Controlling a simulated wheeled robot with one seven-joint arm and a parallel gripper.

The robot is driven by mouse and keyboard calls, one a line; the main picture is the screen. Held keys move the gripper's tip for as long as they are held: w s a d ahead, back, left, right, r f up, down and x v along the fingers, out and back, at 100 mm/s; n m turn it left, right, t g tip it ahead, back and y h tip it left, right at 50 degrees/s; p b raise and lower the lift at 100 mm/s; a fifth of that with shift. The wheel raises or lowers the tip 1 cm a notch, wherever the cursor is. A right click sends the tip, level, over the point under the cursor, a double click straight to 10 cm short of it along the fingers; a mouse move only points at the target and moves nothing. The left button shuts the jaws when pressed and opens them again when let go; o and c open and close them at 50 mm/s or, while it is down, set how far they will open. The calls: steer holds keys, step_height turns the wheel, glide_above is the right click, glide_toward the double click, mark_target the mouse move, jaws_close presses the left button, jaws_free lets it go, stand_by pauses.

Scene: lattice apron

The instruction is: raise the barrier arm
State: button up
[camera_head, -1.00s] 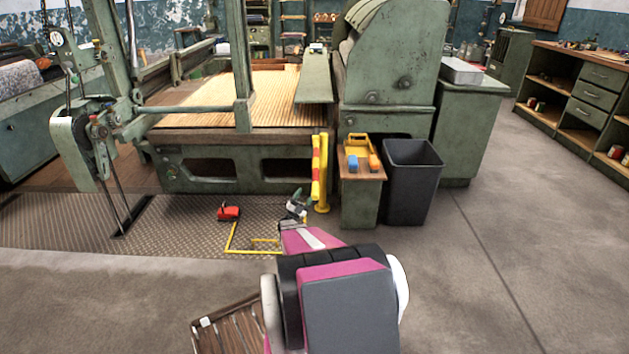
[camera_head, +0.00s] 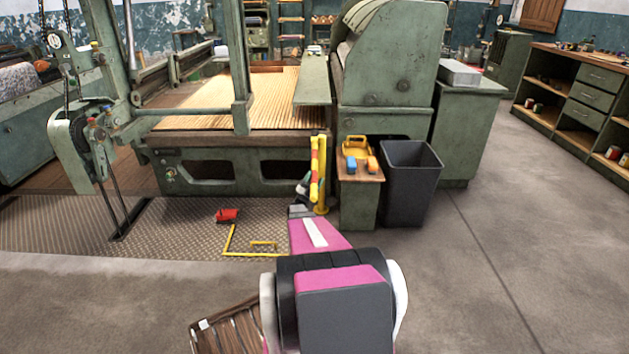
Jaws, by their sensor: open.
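The barrier arm (camera_head: 315,168), striped yellow and red, stands close to vertical beside its yellow post (camera_head: 323,180), in front of the green loom and left of a small green cabinet. My gripper (camera_head: 303,188), at the end of my pink arm, is open and just left of the lower part of the barrier arm. It looks very close to the striped arm, but I cannot tell if they touch. The fingers are small and partly hidden by my own wrist, and nothing shows between them.
A red object (camera_head: 228,215) lies on the metal floor plate near yellow floor lines (camera_head: 232,242). The cabinet (camera_head: 358,200) bears a yellow tray (camera_head: 356,143) and small blue and orange things. A dark bin (camera_head: 410,185) stands right of it. Floor at right is clear.

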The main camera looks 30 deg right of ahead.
jaws_close()
steer(key=shift+r+n+t, duration=0.3)
steer(key=shift+r, duration=0.25)
steer(key=w+d+r+n+t+y, duration=0.2)
steer(key=w+r+n+y, duration=0.15)
steer(key=r, duration=0.55)
steer(key=w+d+r+n+t+y, duration=0.2)
steer(key=w+r+n+y, duration=0.15)
steer(key=r, duration=0.65)
steer(key=w+d+r+n+t+y, duration=0.2)
steer(key=w+d+r+n, duration=0.15)
steer(key=r, duration=0.55)
steer(key=w+d+r+n+g+y, duration=0.1)
steer(key=w+d+r+y, duration=0.1)
steer(key=w, duration=0.6)
steer(key=w+d+r+n+g+y, duration=0.1)
steer(key=w+d+r+n+y, duration=0.1)
steer(key=w+d+r, duration=0.3)
steer(key=w+d+r+n+g+y, duration=0.1)
steer(key=w+d+r+n+y, duration=0.1)
steer(key=w+d, duration=0.4)
steer(key=shift+w+d+r+y, duration=0.35)
steer(key=shift+w+r, duration=0.5)
steer(key=shift+w, duration=1.8)
steer(key=shift+w+d, duration=0.1)
